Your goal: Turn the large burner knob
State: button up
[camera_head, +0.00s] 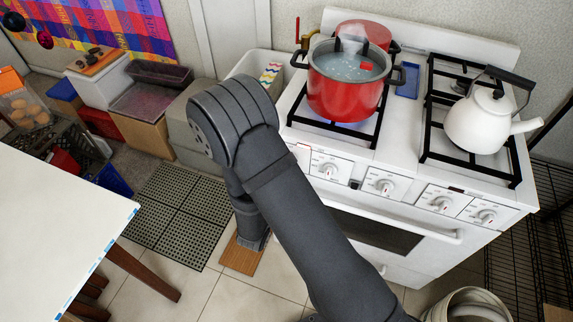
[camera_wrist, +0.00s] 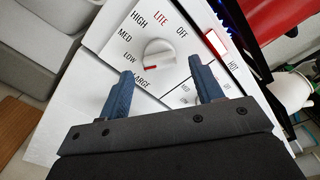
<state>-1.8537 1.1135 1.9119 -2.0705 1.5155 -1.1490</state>
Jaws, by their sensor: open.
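The large burner knob (camera_wrist: 160,53) is round and white with a red mark on its lower-left side, pointing between the LOW and LARGE lettering. It sits on a white panel printed OFF, LITE, HIGH, MED and LOW. My gripper (camera_wrist: 162,88) is open and empty in the wrist view, its two blue fingers apart just below the knob in the picture. I cannot tell that either finger touches the knob. In the head view, the leftmost knob (camera_head: 327,169) appears to be this one.
A red pot (camera_head: 345,97) of liquid stands on the left burner with a blue glow beneath. A white kettle (camera_head: 476,124) stands on the right. Other knobs (camera_head: 385,186) line the stove front above the oven handle (camera_head: 440,235). A red indicator (camera_wrist: 215,43) is beside the knob.

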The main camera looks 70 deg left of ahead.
jog(key=shift+x, duration=1.4)
jog(key=c, duration=1)
jog(key=shift+m, duration=7.9)
